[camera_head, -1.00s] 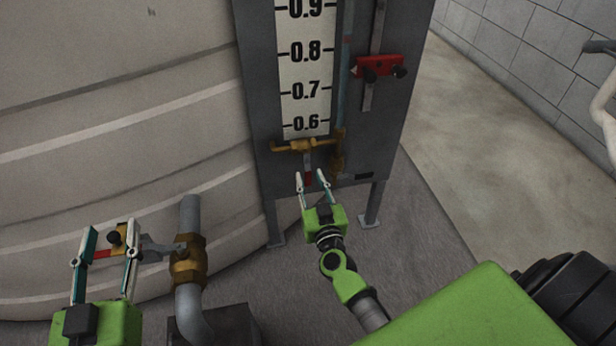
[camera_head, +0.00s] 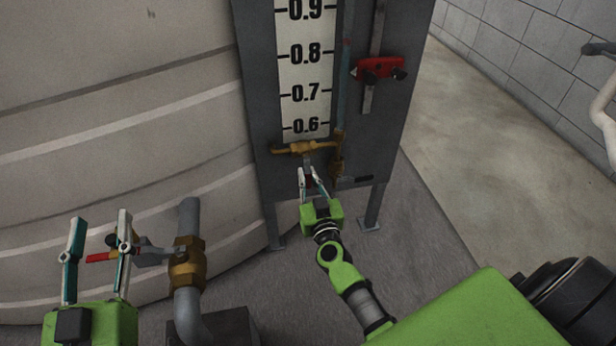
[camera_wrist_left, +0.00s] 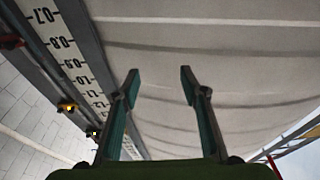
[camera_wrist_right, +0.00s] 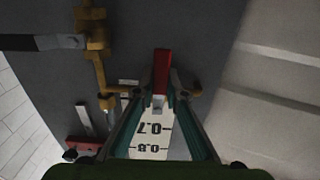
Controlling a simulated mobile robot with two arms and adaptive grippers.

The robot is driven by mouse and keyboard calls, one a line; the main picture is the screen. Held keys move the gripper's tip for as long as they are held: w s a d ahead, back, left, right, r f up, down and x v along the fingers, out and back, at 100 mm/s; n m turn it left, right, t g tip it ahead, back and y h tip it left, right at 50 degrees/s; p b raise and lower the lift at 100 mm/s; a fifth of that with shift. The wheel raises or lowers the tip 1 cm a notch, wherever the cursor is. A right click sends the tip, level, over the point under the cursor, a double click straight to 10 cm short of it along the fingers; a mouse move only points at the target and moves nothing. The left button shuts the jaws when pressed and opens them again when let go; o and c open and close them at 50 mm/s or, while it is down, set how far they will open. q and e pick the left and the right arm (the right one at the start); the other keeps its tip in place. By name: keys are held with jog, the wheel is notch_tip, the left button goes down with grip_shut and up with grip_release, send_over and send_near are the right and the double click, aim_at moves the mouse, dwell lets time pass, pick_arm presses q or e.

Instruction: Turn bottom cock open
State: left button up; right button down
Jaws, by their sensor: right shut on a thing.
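The bottom cock (camera_head: 304,148) is a brass fitting below the 0.6 mark of the level gauge. Its lever with a red grip (camera_wrist_right: 162,70) hangs down from it in the head view, and mostly the red grip shows in the right wrist view. My right gripper (camera_head: 308,172) is shut on this lever from below. Its fingers sit on either side of the lever in the right wrist view (camera_wrist_right: 160,92). My left gripper (camera_head: 101,218) is open and empty, with its fingers pointing up, in front of another valve's red-tipped lever. Its spread fingers show in the left wrist view (camera_wrist_left: 158,78).
A brass valve (camera_head: 187,262) on a grey pipe stands at the lower left, its lever reaching toward my left gripper. The pale ribbed tank (camera_head: 110,130) fills the left. A red slider block (camera_head: 379,68) is on the panel. Floor (camera_head: 470,150) at the right is clear.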

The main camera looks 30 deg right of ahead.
jog(key=shift+a, duration=0.1)
pick_arm(q)
jog(key=s+a+f+g+y+p, duration=0.2)
jog(key=s+f+g, duration=0.25)
jog(key=f, duration=0.45)
jog(key=s+a+f+g+y+p, duration=0.1)
jog(key=s+a+f+g+p, duration=0.15)
jog(key=f+g, duration=0.5)
jog(key=s+a+f+g+y+p, duration=0.1)
jog(key=s+a+f+g, duration=0.1)
jog(key=s+f, duration=0.4)
jog(key=shift+s+a+n+g, duration=0.3)
jog(key=shift+s+n, duration=0.1)
jog(key=shift+s, duration=0.65)
pick_arm(e)
jog(key=w+a+r+m, duration=0.1)
jog(key=a+r+m, duration=0.3)
jog(key=m, duration=1.4)
jog(key=shift+a+r, duration=0.3)
jog(key=shift+r, duration=0.2)
pick_arm(q)
jog(key=shift+f, duration=0.1)
pick_arm(e)
jog(key=shift+w, duration=0.1)
